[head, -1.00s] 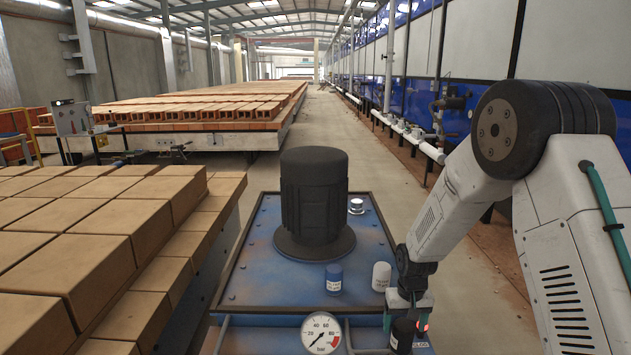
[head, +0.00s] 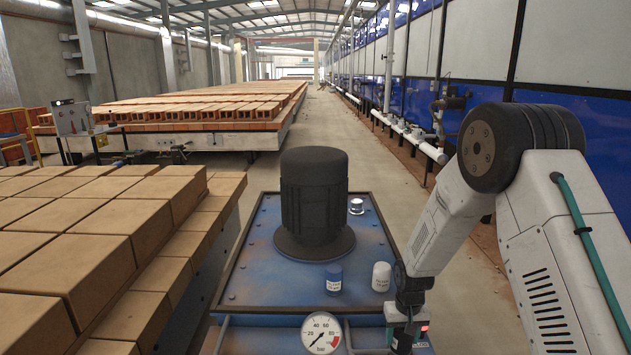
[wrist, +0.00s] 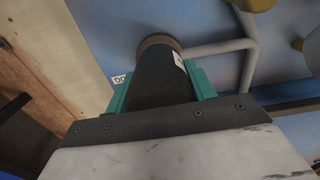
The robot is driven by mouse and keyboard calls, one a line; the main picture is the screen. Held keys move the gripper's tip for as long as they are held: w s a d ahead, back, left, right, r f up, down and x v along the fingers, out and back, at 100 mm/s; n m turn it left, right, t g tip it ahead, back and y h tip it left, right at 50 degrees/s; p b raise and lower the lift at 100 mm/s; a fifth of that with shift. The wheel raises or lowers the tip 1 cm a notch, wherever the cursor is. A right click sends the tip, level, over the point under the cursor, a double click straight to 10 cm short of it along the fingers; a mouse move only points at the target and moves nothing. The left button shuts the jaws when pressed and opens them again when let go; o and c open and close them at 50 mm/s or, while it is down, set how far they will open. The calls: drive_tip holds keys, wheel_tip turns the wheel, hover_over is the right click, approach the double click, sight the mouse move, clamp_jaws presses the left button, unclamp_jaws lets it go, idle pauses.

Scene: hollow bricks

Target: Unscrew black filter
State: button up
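The black filter (wrist: 162,80) is a dark cylinder with a white label on its side and a brownish ring at its far end. In the wrist view it lies between the teal fingers of my gripper (wrist: 160,92), which touch it on both sides. In the head view my gripper (head: 408,318) is low at the front right corner of the blue unit, and the filter (head: 402,342) shows only in part, dark below the fingers. Whether its far end is still joined to a fitting is unclear.
A red light (head: 424,328) glows beside my gripper. Bricks (head: 75,265) fill the left. A grey pipe (wrist: 225,47) runs near the filter.

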drive_tip(key=c, duration=0.5)
drive_tip(key=shift+o, duration=0.2)
drive_tip(key=shift+r, duration=0.2)
drive_tip(key=shift+r, duration=1.1)
drive_tip(key=shift+r, duration=0.25)
drive_tip(key=shift+r, duration=2.4)
